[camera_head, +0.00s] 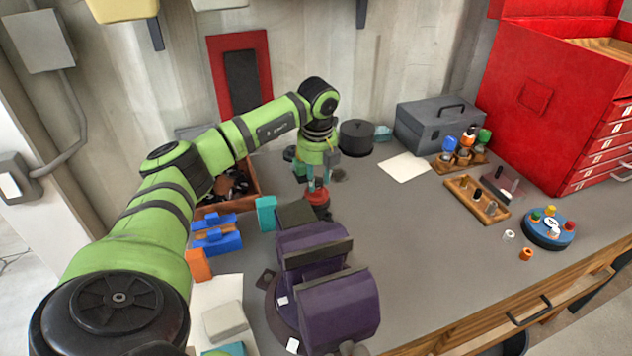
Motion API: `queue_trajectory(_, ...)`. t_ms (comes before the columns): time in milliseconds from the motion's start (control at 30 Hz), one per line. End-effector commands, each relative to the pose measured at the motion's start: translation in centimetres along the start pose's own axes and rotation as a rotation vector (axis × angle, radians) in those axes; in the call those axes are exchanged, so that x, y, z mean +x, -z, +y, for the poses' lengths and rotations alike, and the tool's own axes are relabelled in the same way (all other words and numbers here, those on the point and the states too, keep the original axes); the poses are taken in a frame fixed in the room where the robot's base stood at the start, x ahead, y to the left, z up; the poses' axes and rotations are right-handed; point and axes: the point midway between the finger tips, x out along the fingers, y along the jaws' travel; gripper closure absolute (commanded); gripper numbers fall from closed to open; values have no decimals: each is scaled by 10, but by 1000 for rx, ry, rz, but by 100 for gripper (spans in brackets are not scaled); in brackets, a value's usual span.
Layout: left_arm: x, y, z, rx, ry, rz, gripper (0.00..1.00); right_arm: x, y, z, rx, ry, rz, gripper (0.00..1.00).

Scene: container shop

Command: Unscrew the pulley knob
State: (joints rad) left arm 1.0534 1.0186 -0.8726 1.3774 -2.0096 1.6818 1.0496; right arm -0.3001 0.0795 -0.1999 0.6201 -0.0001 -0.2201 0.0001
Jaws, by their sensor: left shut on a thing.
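My left arm reaches in from the left, and its gripper (318,184) points down behind the vise. Its fingers are shut on a small red round piece (317,198), which appears to be the pulley knob. The red piece sits low, close to the bench and just behind the vise. The vise and the fingers hide its lower part, so I cannot tell what it is seated on. My right gripper is not in view.
A purple vise (340,303) stands in front of the gripper. A wooden bin (252,186) and blue blocks (215,233) lie to the left. A grey toolbox (436,125), a red tool cabinet (555,95) and small racks (478,201) stand right. The bench middle right is clear.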

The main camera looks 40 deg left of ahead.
Motion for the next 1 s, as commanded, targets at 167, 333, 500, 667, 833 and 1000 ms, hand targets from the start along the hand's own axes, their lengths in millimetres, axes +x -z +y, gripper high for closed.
queue_trajectory(167,-7,-3,-1,1,10,-9,100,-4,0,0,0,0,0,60)
queue_trajectory(333,-18,-5,-1,1,10,-10,100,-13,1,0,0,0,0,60)
queue_trajectory(500,-28,-6,0,2,8,-8,100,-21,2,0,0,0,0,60)
queue_trajectory(667,-36,-7,0,3,5,-6,100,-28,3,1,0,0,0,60)
queue_trajectory(833,-46,-8,0,3,4,-4,100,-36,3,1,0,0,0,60)
queue_trajectory(1000,-55,-9,0,3,3,-3,100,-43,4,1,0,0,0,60)
